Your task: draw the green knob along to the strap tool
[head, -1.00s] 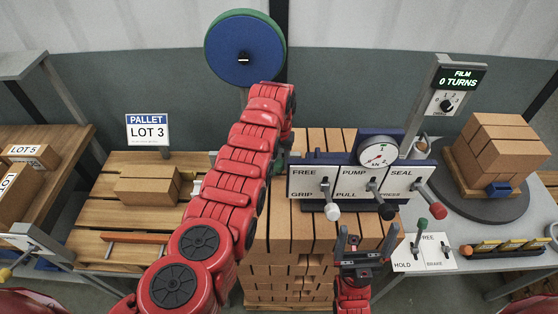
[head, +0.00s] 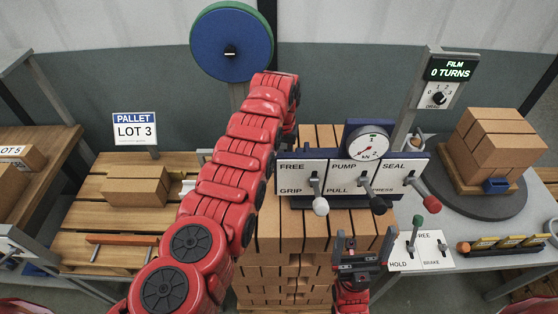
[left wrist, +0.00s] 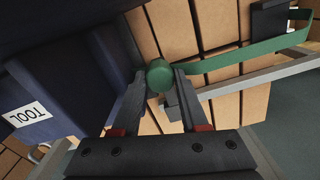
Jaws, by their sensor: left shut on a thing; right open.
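The green knob (left wrist: 160,76) sits between the fingertips of my left gripper (left wrist: 163,88) in the left wrist view, and the gripper is shut on it. A green strap (left wrist: 240,58) runs right from beside the knob, over the bricks. The dark blue strap tool (left wrist: 50,85), labelled TOOL, is close on the left of the gripper. In the head view the strap tool (head: 290,202) stands on the brick stack with its gauge and levers; my left arm hides the left gripper and knob. My right gripper (head: 364,240) is open and empty, in front of the stack.
A grey bar (left wrist: 255,78) runs beside the strap in the left wrist view. A blue and green reel (head: 231,42) stands behind. A turntable (head: 470,207) with bricks is at right, near a hold/brake panel (head: 425,255). A pallet (head: 100,190) is at left.

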